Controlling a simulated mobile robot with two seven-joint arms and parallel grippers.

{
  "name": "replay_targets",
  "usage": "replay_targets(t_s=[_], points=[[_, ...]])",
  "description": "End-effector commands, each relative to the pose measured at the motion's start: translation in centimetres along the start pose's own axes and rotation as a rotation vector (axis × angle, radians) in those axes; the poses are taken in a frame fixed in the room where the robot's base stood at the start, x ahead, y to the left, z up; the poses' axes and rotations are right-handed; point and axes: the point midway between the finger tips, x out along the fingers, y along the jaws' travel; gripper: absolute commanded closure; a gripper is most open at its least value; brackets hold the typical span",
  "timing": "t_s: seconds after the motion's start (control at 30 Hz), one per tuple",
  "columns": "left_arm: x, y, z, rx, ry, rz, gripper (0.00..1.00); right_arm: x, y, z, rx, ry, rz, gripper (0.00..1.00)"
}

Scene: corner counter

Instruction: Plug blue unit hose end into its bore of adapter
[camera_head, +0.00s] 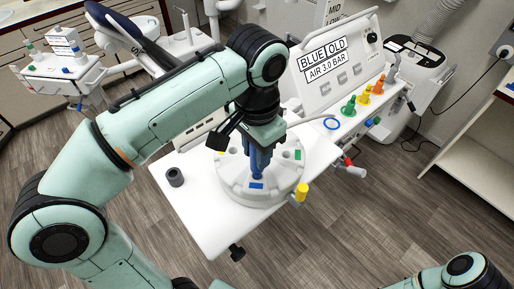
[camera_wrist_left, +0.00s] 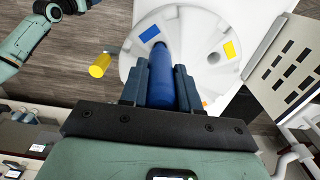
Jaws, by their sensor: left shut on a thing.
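The blue hose end (camera_wrist_left: 162,75) is a blue cylinder held between the two fingers of my left gripper (camera_head: 258,158). The gripper (camera_wrist_left: 158,88) is shut on it above the white round adapter (camera_head: 232,185). The hose end points down at the adapter face beside the blue label (camera_head: 256,186), which also shows in the left wrist view (camera_wrist_left: 149,34). Its tip covers the bore there, so I cannot tell whether it is inside or just above. The adapter (camera_wrist_left: 190,25) also has yellow and green labels and open holes. My right gripper is out of view.
The white table holds a dark ring (camera_head: 175,177) at the left. A panel reading "BLUE OLD AIR 3.0 BAR" (camera_head: 325,62) stands behind, with green and orange fittings (camera_head: 363,98).

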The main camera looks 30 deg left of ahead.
Motion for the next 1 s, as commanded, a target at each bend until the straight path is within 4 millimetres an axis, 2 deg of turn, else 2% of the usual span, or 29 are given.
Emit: replay_targets(t_s=[0.57, 1.0], points=[[1.0, 0.0, 0.1, 0.0, 0.0, 0.0, 1.0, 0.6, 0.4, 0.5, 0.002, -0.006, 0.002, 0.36], [1.0, 0.0, 0.0, 0.0, 0.001, 0.0, 1.0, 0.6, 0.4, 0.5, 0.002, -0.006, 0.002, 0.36]])
